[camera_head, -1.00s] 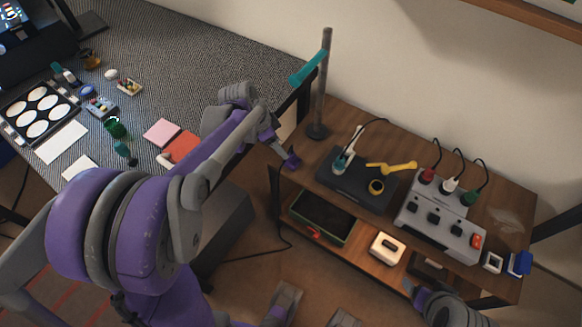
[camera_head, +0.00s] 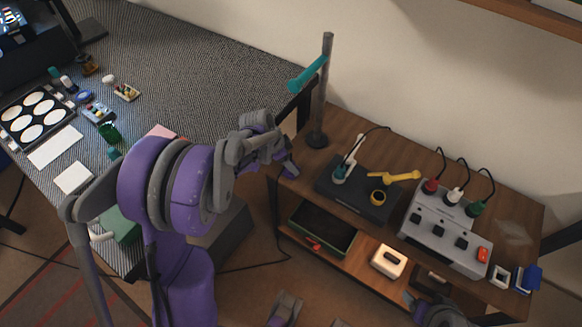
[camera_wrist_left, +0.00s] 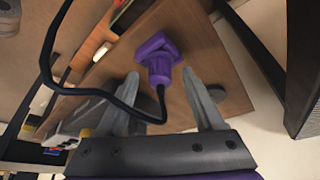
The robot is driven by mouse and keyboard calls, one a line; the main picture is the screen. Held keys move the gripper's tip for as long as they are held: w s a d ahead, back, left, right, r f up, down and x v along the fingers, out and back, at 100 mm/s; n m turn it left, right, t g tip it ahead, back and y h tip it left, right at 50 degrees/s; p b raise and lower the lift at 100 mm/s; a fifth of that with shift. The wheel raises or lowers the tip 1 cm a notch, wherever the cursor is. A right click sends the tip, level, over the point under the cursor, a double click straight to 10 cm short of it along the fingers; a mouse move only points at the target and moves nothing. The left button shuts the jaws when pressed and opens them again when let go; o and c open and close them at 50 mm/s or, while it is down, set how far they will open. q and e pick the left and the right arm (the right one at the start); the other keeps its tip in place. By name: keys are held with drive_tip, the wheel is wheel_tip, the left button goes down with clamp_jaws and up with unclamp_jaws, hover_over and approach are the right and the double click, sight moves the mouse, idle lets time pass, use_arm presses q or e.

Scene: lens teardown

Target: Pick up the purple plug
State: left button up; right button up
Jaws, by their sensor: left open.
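The purple plug (camera_wrist_left: 158,55) with its black cable (camera_wrist_left: 48,65) shows in the left wrist view, over the wooden top of the small table. My left gripper (camera_wrist_left: 160,74) is open, with one grey finger on each side of the plug's lower body. I see no clear grip on it. In the head view my left gripper (camera_head: 287,166) is at the left end of the table, and the plug there is largely hidden or hard to separate from the purple gripper. My right gripper (camera_head: 420,303) is partly in view at the bottom right, its jaws unclear.
A green-rimmed tray (camera_head: 322,232) and a white block (camera_head: 388,261) are below.

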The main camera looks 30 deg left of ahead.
use_arm(q)
drive_tip(key=shift+w+f, duration=0.1)
drive_tip(key=shift+f, duration=0.25)
clamp_jaws()
drive_tip(key=shift+r, duration=0.1)
